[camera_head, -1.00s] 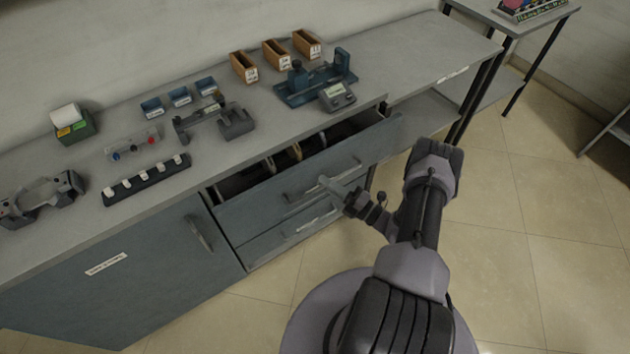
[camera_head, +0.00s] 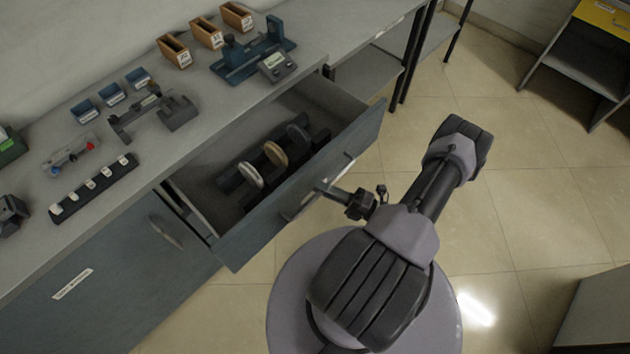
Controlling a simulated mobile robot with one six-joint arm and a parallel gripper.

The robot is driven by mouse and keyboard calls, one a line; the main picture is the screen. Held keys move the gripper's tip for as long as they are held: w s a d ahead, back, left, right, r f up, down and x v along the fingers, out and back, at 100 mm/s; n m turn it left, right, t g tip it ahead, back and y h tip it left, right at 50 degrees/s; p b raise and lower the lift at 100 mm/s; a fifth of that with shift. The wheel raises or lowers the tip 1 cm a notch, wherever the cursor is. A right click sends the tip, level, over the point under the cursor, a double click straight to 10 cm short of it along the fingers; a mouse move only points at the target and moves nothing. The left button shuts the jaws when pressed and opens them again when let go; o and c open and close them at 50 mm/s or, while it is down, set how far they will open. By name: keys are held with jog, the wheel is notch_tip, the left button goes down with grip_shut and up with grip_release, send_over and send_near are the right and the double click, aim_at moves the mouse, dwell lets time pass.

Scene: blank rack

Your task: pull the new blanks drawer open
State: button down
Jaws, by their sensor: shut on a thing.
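The drawer (camera_head: 245,232) under the worktop is pulled well out, and I see into it from above. Inside stand several round discs in dark holders, among them a white one (camera_head: 251,175), a tan one (camera_head: 275,154) and a dark one (camera_head: 298,137). The bar handle (camera_head: 345,168) runs along the drawer's front. My gripper (camera_head: 323,188) is at the handle's middle and shut on it. The fingertips are small in this view. I cannot read a label on this drawer.
The worktop (camera_head: 205,112) holds wooden bins (camera_head: 207,34), blue bins (camera_head: 112,94), a blue fixture (camera_head: 252,52) and a dark rack (camera_head: 93,188). A closed cupboard door (camera_head: 120,270) is left of the drawer. The tiled floor on the right (camera_head: 520,190) is clear.

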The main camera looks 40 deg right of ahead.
jog(key=shift+s, duration=0.65)
jog(key=c, duration=1.5)
grip_release()
jog(key=v, duration=1.7)
jog(key=shift+s, duration=0.2)
jog(key=shift+d, duration=0.2)
